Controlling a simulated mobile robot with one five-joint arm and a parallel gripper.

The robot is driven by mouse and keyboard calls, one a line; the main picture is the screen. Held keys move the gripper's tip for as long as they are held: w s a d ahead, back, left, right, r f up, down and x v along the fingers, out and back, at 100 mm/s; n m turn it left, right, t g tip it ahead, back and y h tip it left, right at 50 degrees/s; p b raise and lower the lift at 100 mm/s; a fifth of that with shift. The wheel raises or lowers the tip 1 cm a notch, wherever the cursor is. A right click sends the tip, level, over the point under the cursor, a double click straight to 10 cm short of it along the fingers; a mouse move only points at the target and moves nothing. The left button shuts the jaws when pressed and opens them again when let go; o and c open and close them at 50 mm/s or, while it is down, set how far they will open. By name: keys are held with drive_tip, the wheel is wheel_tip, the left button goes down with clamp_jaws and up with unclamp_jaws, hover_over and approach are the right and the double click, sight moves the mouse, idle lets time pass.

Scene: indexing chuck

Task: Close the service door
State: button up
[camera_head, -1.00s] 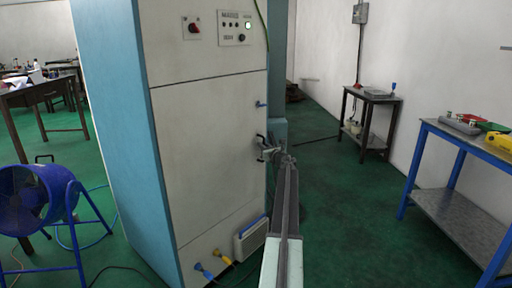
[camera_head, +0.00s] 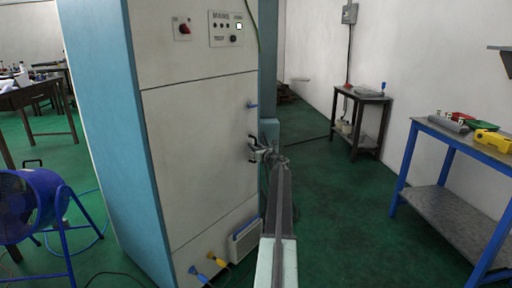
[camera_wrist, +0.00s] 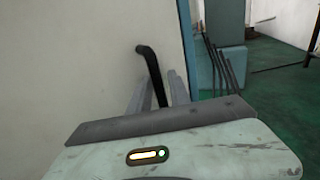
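The service door seems to be the large pale lower panel (camera_head: 195,160) on the front of the tall cabinet. It looks about flush with the front, but a small gap cannot be ruled out. A black handle (camera_head: 252,143) stands out near its right edge. My gripper (camera_head: 262,152) is at this handle, with my arm reaching up from below. In the wrist view, the bent black handle (camera_wrist: 152,72) rises between the two grey fingers of my gripper (camera_wrist: 159,92). Whether the fingers press on it is not clear. The pale panel (camera_wrist: 75,60) fills the left side there.
The cabinet's blue side (camera_head: 105,130) is at left, with a control panel (camera_head: 226,29) above the door. A blue fan (camera_head: 35,205) stands at far left. A blue-framed bench (camera_head: 455,140) and small dark table (camera_head: 362,98) are at right. Green floor (camera_head: 340,220) lies clear between.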

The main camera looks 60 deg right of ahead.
drive_tip(key=shift+w+a, duration=0.25)
drive_tip(key=shift+w, duration=0.1)
drive_tip(key=v, duration=0.8)
drive_tip(key=shift+s+d, duration=0.2)
drive_tip(key=shift+d, duration=0.1)
